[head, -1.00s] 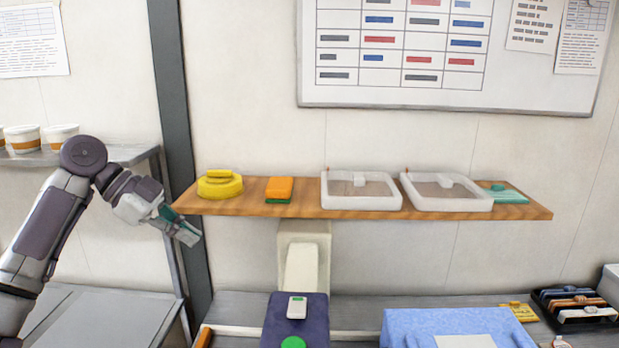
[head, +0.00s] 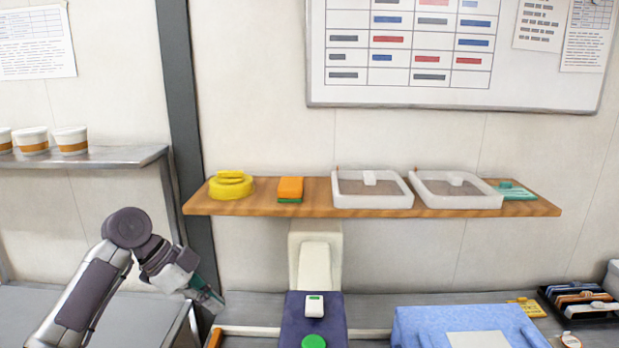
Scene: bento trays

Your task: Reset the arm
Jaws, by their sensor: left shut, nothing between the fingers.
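My left arm comes in from the lower left. My right gripper does not show.
The wooden shelf (head: 300,205) holds a yellow round item (head: 231,186), an orange and green block (head: 290,189) and two white trays (head: 372,200). A purple-topped device (head: 330,325), a blue cloth (head: 420,325) and a black tray (head: 560,312) stand below. Cups sit on the left metal shelf (head: 110,157).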

